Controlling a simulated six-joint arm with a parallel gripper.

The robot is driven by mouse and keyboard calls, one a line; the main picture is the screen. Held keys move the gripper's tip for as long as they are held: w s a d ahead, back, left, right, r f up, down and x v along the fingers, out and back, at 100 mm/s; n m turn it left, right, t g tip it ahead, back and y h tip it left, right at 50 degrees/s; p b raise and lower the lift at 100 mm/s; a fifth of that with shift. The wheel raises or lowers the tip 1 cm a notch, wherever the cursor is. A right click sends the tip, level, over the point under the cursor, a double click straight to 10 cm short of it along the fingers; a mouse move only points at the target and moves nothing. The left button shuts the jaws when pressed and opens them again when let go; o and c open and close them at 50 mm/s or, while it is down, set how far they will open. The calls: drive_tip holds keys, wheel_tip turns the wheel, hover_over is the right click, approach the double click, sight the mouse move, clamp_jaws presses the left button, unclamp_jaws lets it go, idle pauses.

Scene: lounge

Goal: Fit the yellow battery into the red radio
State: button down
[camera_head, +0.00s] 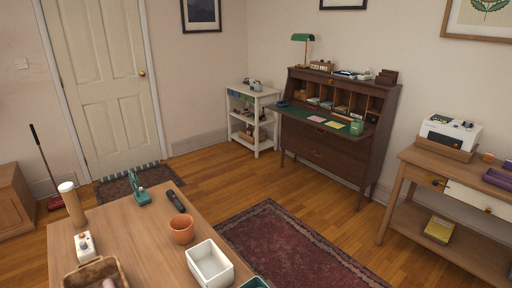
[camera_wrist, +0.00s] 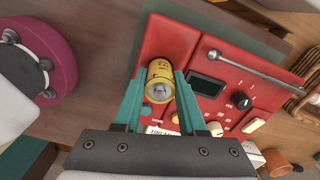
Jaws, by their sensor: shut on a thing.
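The yellow battery (camera_wrist: 160,70) is held between the teal fingers of my gripper (camera_wrist: 160,86) in the wrist view, with one round metallic end facing the camera. The red radio (camera_wrist: 228,62) lies beyond it, with a dark display, a black knob, several small buttons and a silver antenna on its face. The battery overlaps the radio's left part in the picture. I cannot tell whether they touch. The battery and fingers hide part of the radio, and I cannot make out a battery slot. Neither radio, battery nor gripper shows in the head view.
The head view shows a wooden table (camera_head: 135,225) with a white open box (camera_head: 225,272) and other items.

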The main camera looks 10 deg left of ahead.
drive_tip(key=shift+f, duration=0.55)
drive_tip(key=shift+c, duration=2)
unclamp_jaws()
drive_tip(key=shift+r, duration=3.8)
drive_tip(key=w+d+r+y, duration=0.1)
drive_tip(key=d+r, duration=0.2)
drive_tip(key=d, duration=0.6)
drive_tip(key=w+d+r, duration=0.1)
drive_tip(key=d+r, duration=0.2)
drive_tip(key=d, duration=0.7)
drive_tip(key=shift+w+d+r+n+y, duration=0.2)
drive_tip(key=shift+w+r+n+y, duration=0.1)
drive_tip(key=shift+w+r+y, duration=0.1)
